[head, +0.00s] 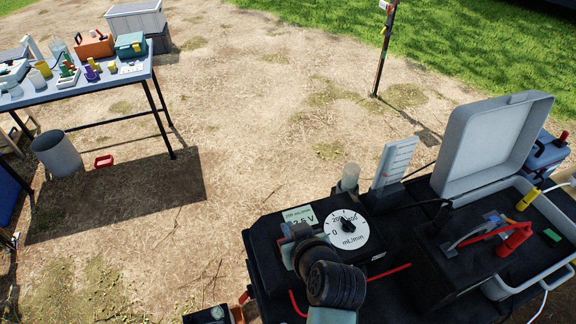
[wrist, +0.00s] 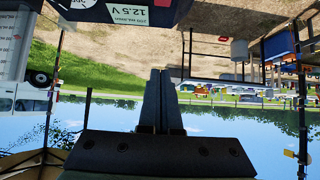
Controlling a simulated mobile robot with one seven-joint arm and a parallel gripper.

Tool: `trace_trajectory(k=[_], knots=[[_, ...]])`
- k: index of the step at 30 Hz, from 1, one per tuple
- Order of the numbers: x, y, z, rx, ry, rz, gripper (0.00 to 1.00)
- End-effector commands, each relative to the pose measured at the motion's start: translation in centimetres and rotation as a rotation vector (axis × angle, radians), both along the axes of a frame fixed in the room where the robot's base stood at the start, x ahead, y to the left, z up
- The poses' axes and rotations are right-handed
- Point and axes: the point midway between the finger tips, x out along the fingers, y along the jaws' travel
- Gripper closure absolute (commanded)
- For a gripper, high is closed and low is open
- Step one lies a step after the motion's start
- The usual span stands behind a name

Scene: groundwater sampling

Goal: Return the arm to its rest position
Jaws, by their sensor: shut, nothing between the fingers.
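My gripper (head: 290,232) is in the lower middle of the head view, in front of the black control box with the dial (head: 348,228) and the small display (head: 300,216). In the wrist view its two fingers (wrist: 160,72) lie together with nothing between them. The wrist picture is upside down, and the box's display reading 12.5 V (wrist: 125,12) shows at its top. My arm hides part of the box's front. I cannot tell whether the gripper touches the box.
A white scaled panel (head: 394,163) and a clear cylinder (head: 350,177) stand behind the dial. A table (head: 140,73) with several items is at far left, a grey bucket (head: 57,153) below. Bare ground lies between.

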Motion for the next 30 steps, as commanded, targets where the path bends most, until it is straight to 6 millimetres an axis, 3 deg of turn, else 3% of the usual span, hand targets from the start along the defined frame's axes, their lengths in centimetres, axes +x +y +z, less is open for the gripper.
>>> trace_trajectory(k=[5, 8, 10, 14, 15, 20, 24, 27, 30], knots=[[0.2, 0.0, 0.4, -0.001, -0.009, -0.002, 1.0], [1.3, -0.1, 2.7, -0.007, -0.063, -0.017, 1.0], [2.6, -0.2, 5.9, -0.015, -0.136, -0.04, 1.0], [4.9, -0.4, 14.9, -0.022, -0.344, -0.101, 1.0], [5.3, -0.4, 18.0, -0.018, -0.414, -0.119, 1.0], [4.9, -0.1, 30.4, 0.013, -0.7, -0.184, 1.0], [1.8, 0.3, 40.8, 0.066, -0.959, -0.224, 1.0], [-1.5, 0.7, 47.3, 0.115, -1.134, -0.242, 1.0], [-5.1, 0.9, 52.2, 0.163, -1.283, -0.251, 1.0]])
